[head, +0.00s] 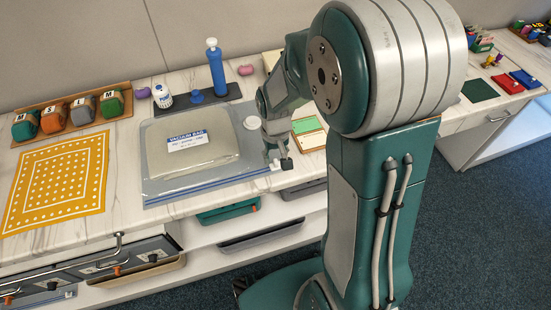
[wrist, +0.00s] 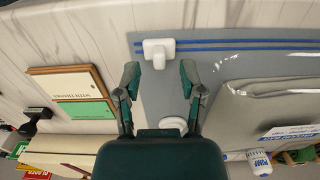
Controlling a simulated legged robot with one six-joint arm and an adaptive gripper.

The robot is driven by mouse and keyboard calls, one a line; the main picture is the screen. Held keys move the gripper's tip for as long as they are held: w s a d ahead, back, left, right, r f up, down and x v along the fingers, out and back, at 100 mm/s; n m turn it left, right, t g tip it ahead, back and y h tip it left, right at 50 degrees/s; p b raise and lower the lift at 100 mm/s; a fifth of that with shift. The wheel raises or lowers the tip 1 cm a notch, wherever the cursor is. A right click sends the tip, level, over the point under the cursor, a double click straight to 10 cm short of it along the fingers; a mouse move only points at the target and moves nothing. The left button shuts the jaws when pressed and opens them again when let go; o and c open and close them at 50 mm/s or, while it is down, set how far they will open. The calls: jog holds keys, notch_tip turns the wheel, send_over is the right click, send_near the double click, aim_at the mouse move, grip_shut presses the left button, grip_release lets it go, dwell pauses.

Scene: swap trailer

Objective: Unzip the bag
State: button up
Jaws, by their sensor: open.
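The vacuum bag (head: 158,149) lies flat on the counter, with a grey bundle and a white label inside it. In the wrist view the bag (wrist: 220,110) fills the right half, and two blue zip lines (wrist: 250,46) run along its edge. A white slider (wrist: 158,50) sits across the zip lines at their left end. A round white valve (wrist: 172,125) shows partly behind my gripper. My gripper (wrist: 160,78) is open, its two fingertips apart just short of the slider, with nothing between them. In the head view my gripper (head: 278,162) is over the bag's right front corner.
A green and white card in a wooden tray (wrist: 85,110) lies beside the bag. A yellow dotted cloth (head: 58,180) lies to the left. A blue pump (head: 215,68) and a white bottle (head: 162,96) stand behind the bag. Drawers are below the counter.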

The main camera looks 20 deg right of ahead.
jog(key=shift+f, duration=1.05)
grip_shut()
jog(key=shift+a, duration=0.15)
